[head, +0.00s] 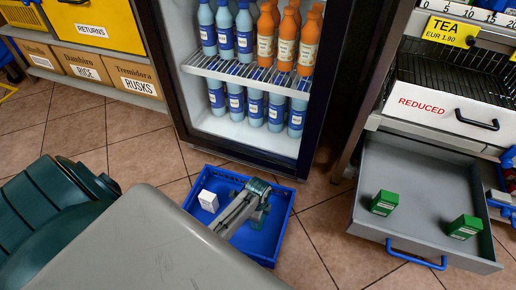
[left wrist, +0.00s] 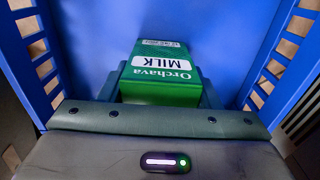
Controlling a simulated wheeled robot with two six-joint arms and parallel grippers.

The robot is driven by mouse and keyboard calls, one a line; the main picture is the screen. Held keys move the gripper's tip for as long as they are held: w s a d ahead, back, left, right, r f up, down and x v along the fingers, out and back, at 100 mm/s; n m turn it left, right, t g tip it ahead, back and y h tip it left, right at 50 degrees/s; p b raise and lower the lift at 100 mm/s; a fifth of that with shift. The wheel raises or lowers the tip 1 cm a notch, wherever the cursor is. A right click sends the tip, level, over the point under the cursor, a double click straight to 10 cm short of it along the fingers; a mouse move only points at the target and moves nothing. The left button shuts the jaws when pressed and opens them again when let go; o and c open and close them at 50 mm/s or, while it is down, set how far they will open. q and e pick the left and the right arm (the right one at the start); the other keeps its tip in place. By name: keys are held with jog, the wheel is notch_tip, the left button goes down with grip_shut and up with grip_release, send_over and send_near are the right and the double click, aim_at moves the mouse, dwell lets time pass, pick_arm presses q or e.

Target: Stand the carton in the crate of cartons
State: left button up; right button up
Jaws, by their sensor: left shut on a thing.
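A green milk carton (left wrist: 160,68) with a white label is between the fingers of my left gripper (left wrist: 160,92) in the left wrist view. The gripper is shut on it. Blue crate walls (left wrist: 78,35) rise on both sides of it. In the head view my left gripper (head: 260,205) reaches down into the blue crate (head: 284,228) on the floor, and the held carton is hidden. I cannot tell whether the carton touches the crate floor. A small white carton (head: 208,200) stands in the crate left of the gripper. My right gripper is not in view.
A fridge with bottles (head: 255,105) stands just behind the crate. An open grey drawer (head: 425,210) at right holds two green cartons (head: 384,203). A low shelf with labelled boxes (head: 85,65) is at the back left. Tiled floor (head: 320,240) is bare between crate and drawer.

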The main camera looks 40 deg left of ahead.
pick_arm(q)
jog(key=o, duration=1.1)
jog(key=shift+f, duration=0.1)
jog(key=shift+o, duration=0.2)
